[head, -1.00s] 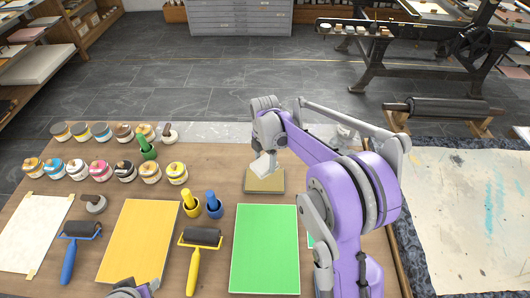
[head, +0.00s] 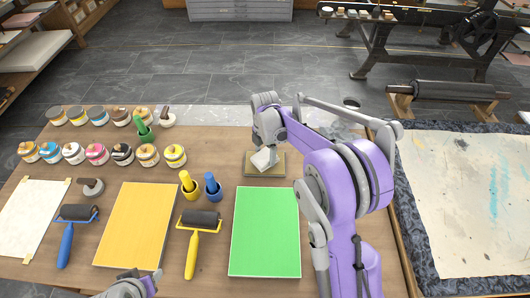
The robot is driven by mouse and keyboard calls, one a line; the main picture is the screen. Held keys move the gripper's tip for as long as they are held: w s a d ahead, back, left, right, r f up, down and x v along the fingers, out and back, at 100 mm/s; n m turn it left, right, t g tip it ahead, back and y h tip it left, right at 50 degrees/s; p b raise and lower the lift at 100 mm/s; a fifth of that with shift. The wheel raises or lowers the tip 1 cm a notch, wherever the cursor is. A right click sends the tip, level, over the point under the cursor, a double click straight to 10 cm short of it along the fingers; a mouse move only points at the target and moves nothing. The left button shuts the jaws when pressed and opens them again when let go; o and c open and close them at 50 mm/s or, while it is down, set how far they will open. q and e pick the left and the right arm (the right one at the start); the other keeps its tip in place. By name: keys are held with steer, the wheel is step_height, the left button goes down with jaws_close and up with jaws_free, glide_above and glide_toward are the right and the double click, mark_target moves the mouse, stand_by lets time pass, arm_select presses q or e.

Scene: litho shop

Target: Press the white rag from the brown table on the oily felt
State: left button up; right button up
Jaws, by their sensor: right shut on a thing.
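The white rag (head: 262,158) is a small pale bundle under my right gripper (head: 266,148). My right gripper points down and is shut on the rag. The oily felt (head: 251,171) is a tan square pad on the brown table (head: 215,165), near its far edge. The rag is right over the felt and seems to touch it, though the contact is partly hidden by the gripper. My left gripper (head: 128,284) shows only in part at the bottom edge, and its fingers are not clear.
A green sheet (head: 265,232) and an orange sheet (head: 138,226) lie in front. Rollers with yellow (head: 191,258) and blue (head: 65,246) handles lie beside them. Several ink jars (head: 96,152) stand at the left.

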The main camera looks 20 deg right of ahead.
mark_target(265, 156)
steer(key=shift+f+b, duration=0.45)
steer(key=shift+f, duration=0.15)
stand_by(1.9)
steer(key=shift+r+p, duration=1.85)
steer(key=shift+r, duration=1.75)
steer(key=shift+s+f, duration=0.1)
